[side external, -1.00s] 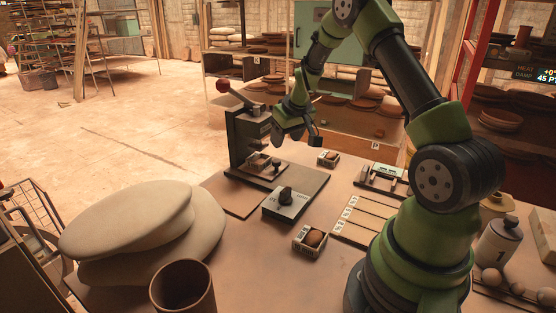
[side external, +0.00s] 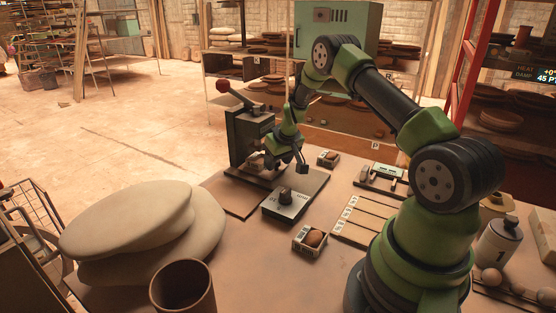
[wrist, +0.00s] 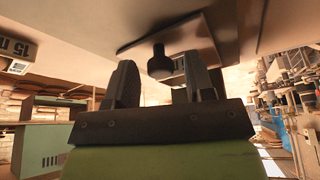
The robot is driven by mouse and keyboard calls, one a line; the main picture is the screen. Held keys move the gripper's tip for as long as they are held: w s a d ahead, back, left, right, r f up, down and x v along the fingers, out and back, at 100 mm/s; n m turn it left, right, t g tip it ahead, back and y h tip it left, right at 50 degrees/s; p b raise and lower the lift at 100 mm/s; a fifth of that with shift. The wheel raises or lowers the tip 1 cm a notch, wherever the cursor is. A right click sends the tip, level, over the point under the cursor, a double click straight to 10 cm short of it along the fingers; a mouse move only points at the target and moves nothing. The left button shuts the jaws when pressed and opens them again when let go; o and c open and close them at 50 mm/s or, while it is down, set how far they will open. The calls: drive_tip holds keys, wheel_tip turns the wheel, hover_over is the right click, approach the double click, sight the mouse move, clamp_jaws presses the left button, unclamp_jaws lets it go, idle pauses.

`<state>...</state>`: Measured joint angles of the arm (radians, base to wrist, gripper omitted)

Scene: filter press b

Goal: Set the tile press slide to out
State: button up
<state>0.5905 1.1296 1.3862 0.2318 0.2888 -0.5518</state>
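The tile press (side external: 250,135) is a dark upright frame with a red-balled lever, standing on a dark base at the left of the bench. Its slide (side external: 257,162) is a light plate low in the frame, partly hidden now behind my gripper (side external: 286,166). My gripper is low in front of the press, with its fingers apart. In the wrist view, my gripper (wrist: 161,82) is open and nothing is visibly clamped. A dark knob (wrist: 158,62) shows beyond the gap between the fingers; I cannot tell whether they touch it.
A dial box (side external: 287,203) with a black knob stands just in front of the press base. Small labelled boxes stand behind (side external: 328,158) and in front (side external: 310,239). Stacked pale slabs (side external: 145,230) and a brown pot (side external: 183,289) occupy the front left.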

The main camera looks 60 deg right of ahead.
clamp_jaws()
drive_tip(key=shift+s, duration=1.85)
drive_tip(key=shift+o, duration=0.9)
unclamp_jaws()
drive_tip(key=shift+r, duration=0.1)
drive_tip(key=v, duration=0.9)
drive_tip(key=shift+r, duration=0.35)
drive_tip(key=shift+s, duration=0.15)
